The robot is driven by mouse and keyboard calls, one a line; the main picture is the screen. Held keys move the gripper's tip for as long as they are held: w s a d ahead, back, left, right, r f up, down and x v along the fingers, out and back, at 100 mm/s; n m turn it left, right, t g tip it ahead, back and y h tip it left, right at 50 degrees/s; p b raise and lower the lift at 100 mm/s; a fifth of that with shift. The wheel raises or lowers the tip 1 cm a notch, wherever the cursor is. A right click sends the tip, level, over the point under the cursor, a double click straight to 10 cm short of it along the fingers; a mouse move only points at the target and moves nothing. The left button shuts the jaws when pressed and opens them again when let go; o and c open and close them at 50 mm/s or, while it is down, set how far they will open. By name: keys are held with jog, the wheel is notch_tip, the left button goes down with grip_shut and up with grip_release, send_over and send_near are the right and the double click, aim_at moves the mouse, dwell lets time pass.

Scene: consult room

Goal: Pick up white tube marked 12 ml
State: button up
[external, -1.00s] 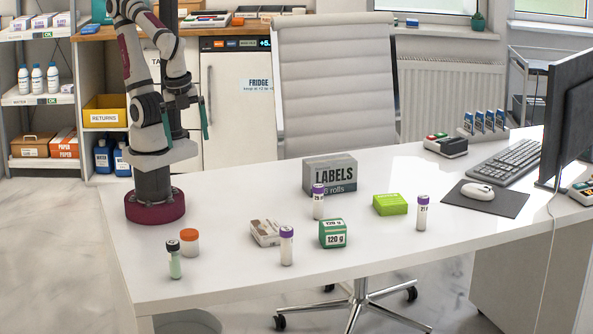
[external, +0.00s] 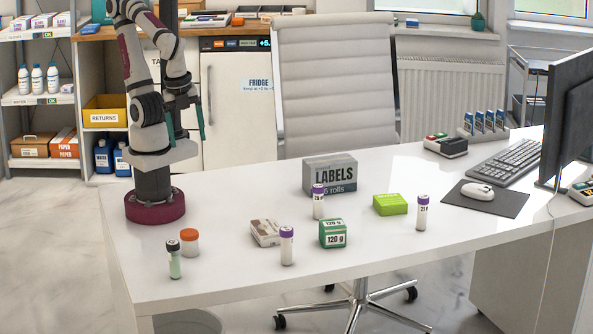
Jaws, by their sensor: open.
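Three white tubes with purple caps stand upright on the white desk (external: 360,240). One tube (external: 287,247) is at the front middle, one tube (external: 318,203) is in front of the labels box, and one tube (external: 422,214) is to the right. The markings on them are too small to read surely, so I cannot tell which is the 12 ml one. My gripper (external: 187,132) is open and empty, pointing down above the back left of the desk near my base, well away from all the tubes.
A green-tinted tube with a black cap (external: 174,262) and an orange-lidded jar (external: 189,241) stand at front left. A small carton (external: 265,232), a green 120 g box (external: 332,234), a lime box (external: 390,204) and the labels box (external: 330,175) surround the purple-capped tubes.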

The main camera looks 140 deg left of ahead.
jog(key=shift+c, duration=0.6)
jog(key=w+d+f+n+g+h, duration=0.2)
jog(key=d+f+n+h, duration=0.1)
jog(key=d+n+h, duration=0.4)
jog(key=w+a+f+n+t+h, duration=0.25)
jog(key=w+n+t+h, duration=0.25)
jog(key=w+n, duration=0.75)
jog(key=w+a+f+n+t+y, duration=0.1)
jog(key=w+a+f+n+t, duration=0.1)
jog(key=a+n, duration=0.3)
jog(key=w+a+f+n+t+y, duration=0.1)
jog(key=a+f+n+t, duration=0.1)
jog(key=a+n+t, duration=0.2)
jog(key=w+a+f+n+t+y, duration=0.1)
jog(key=w+a+f+n+t, duration=0.1)
jog(key=a+n, duration=0.4)
jog(key=shift+w+a+f+n+t, duration=0.3)
jog(key=shift+n+t, duration=0.2)
jog(key=shift+n, duration=0.15)
send_over(287, 264)
jog(key=s, duration=0.1)
jog(key=shift+y, duration=0.3)
jog(key=f, duration=0.6)
jog(key=shift+a+f, duration=0.2)
jog(key=shift+a, duration=0.2)
grip_shut()
